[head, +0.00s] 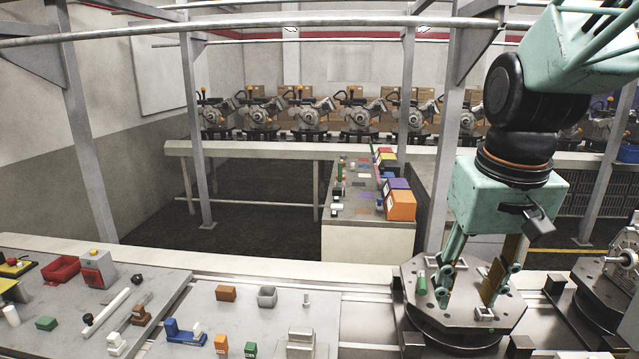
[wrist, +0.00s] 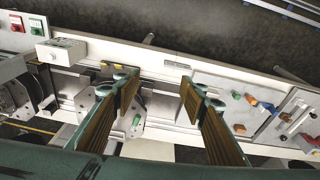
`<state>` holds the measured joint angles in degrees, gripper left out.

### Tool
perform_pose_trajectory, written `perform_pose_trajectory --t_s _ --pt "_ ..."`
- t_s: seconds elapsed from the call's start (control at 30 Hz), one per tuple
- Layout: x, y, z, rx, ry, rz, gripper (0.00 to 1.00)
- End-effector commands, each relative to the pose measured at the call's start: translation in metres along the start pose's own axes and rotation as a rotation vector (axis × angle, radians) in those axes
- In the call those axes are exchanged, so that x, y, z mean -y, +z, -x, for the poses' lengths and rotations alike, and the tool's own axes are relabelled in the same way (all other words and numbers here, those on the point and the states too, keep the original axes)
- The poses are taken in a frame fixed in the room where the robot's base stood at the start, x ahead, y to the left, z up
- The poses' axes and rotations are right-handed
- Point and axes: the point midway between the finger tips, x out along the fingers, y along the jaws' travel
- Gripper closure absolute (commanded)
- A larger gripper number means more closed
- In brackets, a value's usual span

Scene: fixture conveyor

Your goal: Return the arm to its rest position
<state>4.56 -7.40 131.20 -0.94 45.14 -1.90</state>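My gripper (head: 465,288) hangs from the teal arm at the right of the head view, fingers pointing down. It appears in front of or above a grey octagonal fixture plate (head: 462,318); I cannot tell the exact height. In the wrist view my gripper (wrist: 160,88) has its two fingers wide apart, with nothing between them. The fixture plate also shows in the wrist view (wrist: 128,130), partly hidden behind the left finger. A small green part (head: 421,284) stands on the plate's left side.
Left of the plate, a grey table (head: 225,318) holds several small parts and blocks. Another fixture with a metal housing (head: 622,265) stands close on the right. A side bench (head: 365,212) with coloured bins stands behind. Steel posts (head: 452,130) rise near the arm.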

Motion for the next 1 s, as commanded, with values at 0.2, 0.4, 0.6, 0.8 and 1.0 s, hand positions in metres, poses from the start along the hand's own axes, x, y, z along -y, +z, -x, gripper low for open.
perform_pose_trajectory --t_s 0.2,0.4,0.6,0.8,1.0 --pt "0.007 0.031 0.01 -0.026 -0.003 0.005 0.61" --pt "0.013 0.059 0.018 -0.048 -0.006 0.01 0.61" --pt "0.018 0.087 0.023 -0.07 -0.01 0.015 0.61" --pt "0.022 0.117 0.026 -0.091 -0.014 0.02 0.61" --pt "0.026 0.146 0.026 -0.113 -0.019 0.025 0.61"
